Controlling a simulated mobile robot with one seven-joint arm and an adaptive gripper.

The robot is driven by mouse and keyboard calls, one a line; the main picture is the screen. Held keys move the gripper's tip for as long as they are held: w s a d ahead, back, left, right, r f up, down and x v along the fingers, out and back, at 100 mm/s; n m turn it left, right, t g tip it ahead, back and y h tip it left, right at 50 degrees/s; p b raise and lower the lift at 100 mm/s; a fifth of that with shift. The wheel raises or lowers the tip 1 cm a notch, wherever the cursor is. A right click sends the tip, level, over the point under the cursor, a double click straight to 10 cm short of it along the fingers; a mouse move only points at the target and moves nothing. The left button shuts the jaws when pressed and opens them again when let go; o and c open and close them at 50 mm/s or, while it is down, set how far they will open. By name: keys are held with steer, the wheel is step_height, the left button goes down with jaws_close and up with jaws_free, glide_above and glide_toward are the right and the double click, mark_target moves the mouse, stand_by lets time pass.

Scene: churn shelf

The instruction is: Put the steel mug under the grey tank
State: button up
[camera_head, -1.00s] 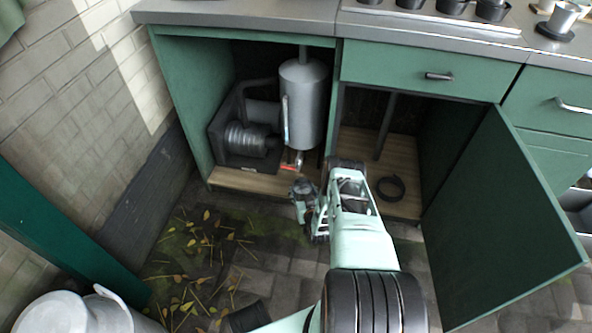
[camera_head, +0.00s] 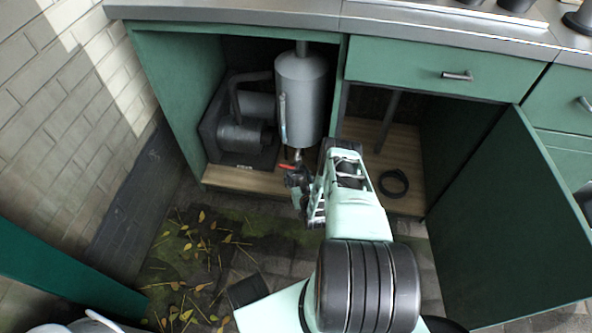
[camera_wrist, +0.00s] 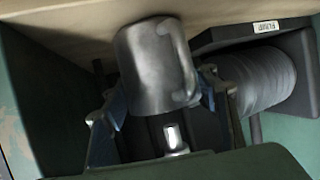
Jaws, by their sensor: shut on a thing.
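The steel mug (camera_wrist: 155,68) fills the upper middle of the wrist view, between the two fingers of my gripper (camera_wrist: 165,112), which is shut on it. The mug's handle shows on its right side. In the head view my gripper (camera_head: 299,182) is at the cabinet's front edge, just below the grey tank (camera_head: 300,98). The tank is an upright cylinder with a small outlet and a red lever (camera_head: 288,166) under it. I cannot make out the mug clearly in the head view, where the gripper and arm crowd it. A small shiny metal part (camera_wrist: 174,140) shows below the mug in the wrist view.
A dark boxed pump (camera_head: 240,135) stands left of the tank on the wooden cabinet floor (camera_head: 240,181). A black ring (camera_head: 393,183) lies in the right compartment. The open green door (camera_head: 505,220) stands to the right. Leaves litter the paving.

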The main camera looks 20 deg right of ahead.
steer(key=shift+s, duration=0.1)
steer(key=shift+f, duration=0.15)
steer(key=o, duration=1.2)
steer(key=shift+o, duration=0.2)
